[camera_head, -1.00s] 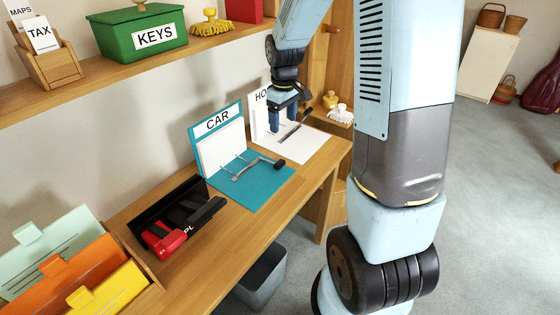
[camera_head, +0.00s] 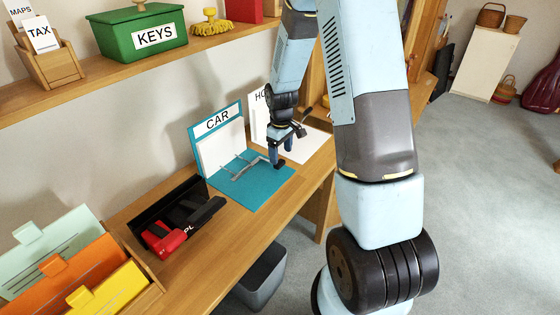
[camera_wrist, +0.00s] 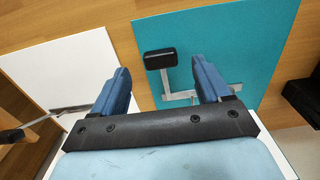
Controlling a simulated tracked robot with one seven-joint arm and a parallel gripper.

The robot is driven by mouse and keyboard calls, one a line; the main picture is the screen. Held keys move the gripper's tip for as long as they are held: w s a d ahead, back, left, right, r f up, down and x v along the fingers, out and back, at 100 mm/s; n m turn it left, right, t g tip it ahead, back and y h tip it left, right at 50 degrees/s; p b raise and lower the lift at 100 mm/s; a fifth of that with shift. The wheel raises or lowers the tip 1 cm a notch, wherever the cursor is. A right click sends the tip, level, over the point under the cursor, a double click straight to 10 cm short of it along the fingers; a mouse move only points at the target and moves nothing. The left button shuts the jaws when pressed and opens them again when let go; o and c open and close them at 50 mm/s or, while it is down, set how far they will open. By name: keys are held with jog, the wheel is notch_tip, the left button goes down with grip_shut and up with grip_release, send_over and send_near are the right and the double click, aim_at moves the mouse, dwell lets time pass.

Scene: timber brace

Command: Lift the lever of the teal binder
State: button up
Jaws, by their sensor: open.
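The teal binder (camera_head: 262,188), labelled CAR, lies open on the desk, its cover standing upright at the back. Its metal lever mechanism (camera_head: 240,166) is on the teal page, with the lever lying low toward the right. The lever's black knob (camera_wrist: 160,58) shows in the wrist view between the two blue fingers and beyond their tips. In the head view, my gripper (camera_head: 281,153) is over the binder's right side, at the knob and partly covering it. My gripper (camera_wrist: 160,70) is open with nothing held. Whether a finger touches the knob I cannot tell.
A white binder (camera_head: 312,145) stands open just right, its lever (camera_wrist: 45,120) raised at the left of the wrist view. A black tray (camera_head: 160,215) with red and black items is on the left. A shelf (camera_head: 110,72) runs above. The desk front (camera_head: 225,245) is clear.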

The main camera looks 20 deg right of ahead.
aim_at(281, 163)
jog(key=shift+f, duration=2.15)
jog(key=shift+c, duration=0.2)
